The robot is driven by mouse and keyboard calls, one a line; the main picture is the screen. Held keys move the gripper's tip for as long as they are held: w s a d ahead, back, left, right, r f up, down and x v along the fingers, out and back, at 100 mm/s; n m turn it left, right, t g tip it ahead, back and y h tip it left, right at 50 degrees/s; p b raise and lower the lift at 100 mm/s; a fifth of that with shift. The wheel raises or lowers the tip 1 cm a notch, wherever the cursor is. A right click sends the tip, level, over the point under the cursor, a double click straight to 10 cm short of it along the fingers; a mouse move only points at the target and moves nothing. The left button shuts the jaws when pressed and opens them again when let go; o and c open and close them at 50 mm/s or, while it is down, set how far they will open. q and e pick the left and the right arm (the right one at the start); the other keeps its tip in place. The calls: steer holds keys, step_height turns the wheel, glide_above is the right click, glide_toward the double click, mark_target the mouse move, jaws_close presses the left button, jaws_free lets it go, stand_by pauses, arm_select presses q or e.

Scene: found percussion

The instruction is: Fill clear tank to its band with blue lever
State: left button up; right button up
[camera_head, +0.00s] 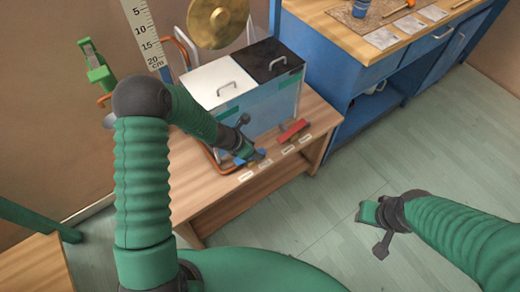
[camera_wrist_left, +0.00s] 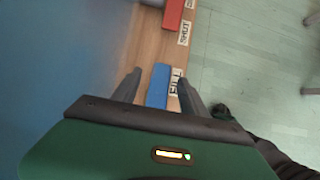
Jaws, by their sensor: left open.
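The tank (camera_head: 269,103) stands on a wooden bench, with pale bluish walls and a green band (camera_head: 287,80) near the top of its front. I cannot tell the water level. The blue lever (camera_wrist_left: 158,86) lies at the bench's front edge by a FILL label (camera_wrist_left: 176,83); it also shows in the head view (camera_head: 257,155). My left gripper (camera_wrist_left: 160,82) is open, its fingers on either side of the blue lever; I cannot tell if they touch it. It partly hides the lever in the head view. My right gripper (camera_head: 369,212) hangs over the floor, away from the bench.
A red lever (camera_head: 293,131) lies right of the blue one, by a SHUT label (camera_wrist_left: 184,33). White (camera_head: 217,80) and black (camera_head: 271,60) lids with handles cover the tank top. A gong (camera_head: 217,22) and a ruler (camera_head: 146,35) stand behind. A blue cabinet (camera_head: 340,65) is at the right.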

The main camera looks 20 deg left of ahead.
arm_select(q)
steer(key=p+v, duration=0.3)
steer(key=v, duration=0.8)
steer(key=shift+s+r, duration=0.2)
steer(key=shift+r, duration=0.1)
steer(key=shift+a, duration=0.15)
stand_by(6.5)
